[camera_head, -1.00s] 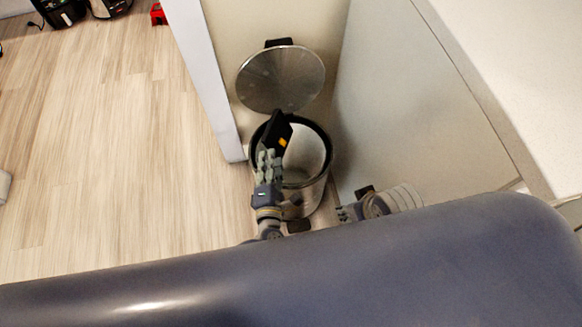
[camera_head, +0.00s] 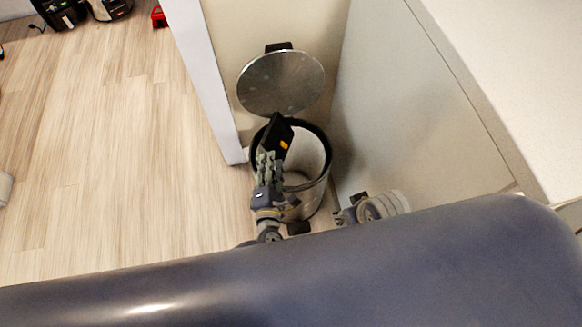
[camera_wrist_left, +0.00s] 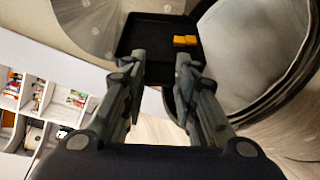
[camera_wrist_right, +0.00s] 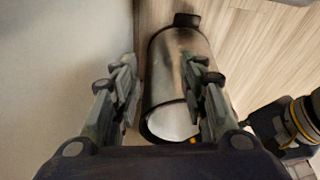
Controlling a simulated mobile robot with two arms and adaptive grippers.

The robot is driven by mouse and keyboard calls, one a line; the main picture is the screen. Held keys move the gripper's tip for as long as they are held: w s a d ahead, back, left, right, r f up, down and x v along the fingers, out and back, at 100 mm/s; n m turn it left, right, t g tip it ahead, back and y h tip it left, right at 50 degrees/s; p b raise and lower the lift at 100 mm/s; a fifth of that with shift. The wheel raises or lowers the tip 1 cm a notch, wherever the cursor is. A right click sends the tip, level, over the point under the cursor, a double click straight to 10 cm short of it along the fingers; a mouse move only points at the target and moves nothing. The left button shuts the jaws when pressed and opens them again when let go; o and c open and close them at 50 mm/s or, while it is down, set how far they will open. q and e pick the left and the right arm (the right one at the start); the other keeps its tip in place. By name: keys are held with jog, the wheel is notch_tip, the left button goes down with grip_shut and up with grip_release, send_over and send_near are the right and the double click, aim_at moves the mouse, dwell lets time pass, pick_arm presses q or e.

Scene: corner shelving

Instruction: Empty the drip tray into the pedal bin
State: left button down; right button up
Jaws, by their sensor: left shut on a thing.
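The black drip tray (camera_head: 275,138) is held tilted over the left part of the pedal bin's mouth. Small orange pieces (camera_wrist_left: 184,41) are on the tray in the left wrist view. My left gripper (camera_head: 268,160) is shut on the tray's near edge; its fingers also show in the left wrist view (camera_wrist_left: 160,66). The steel pedal bin (camera_head: 314,185) stands upright with its round lid (camera_head: 280,84) raised and a pale liner inside. My right gripper (camera_head: 343,215) is low at the bin's right, empty, with its fingers apart in the right wrist view (camera_wrist_right: 160,75).
A narrow white panel end (camera_head: 205,90) stands left of the bin, and a white cabinet side (camera_head: 410,120) with a worktop (camera_head: 520,70) stands to its right.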

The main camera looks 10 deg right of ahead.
jog(key=s+f+g+p, duration=0.1)
jog(key=s+f+p, duration=0.1)
jog(key=f, duration=0.6)
jog(key=s+f+p, duration=0.2)
jog(key=f+p, duration=0.1)
jog(key=f, duration=0.4)
pick_arm(q)
notch_tip(320, 180, up, 9)
jog(key=n+g+h+p, duration=0.3)
jog(key=n+p, duration=0.1)
jog(key=n, duration=0.4)
jog(key=shift+r+n+g+h, duration=0.15)
jog(key=shift+n+g+h, duration=0.25)
pick_arm(e)
jog(key=s+d+f, duration=0.1)
jog(key=s+f, duration=0.3)
jog(key=s, duration=0.3)
jog(key=s+d+f+g, duration=0.1)
jog(key=s+f, duration=0.4)
jog(key=s, duration=0.2)
jog(key=shift+d, duration=0.3)
jog(key=shift+w, duration=0.15)
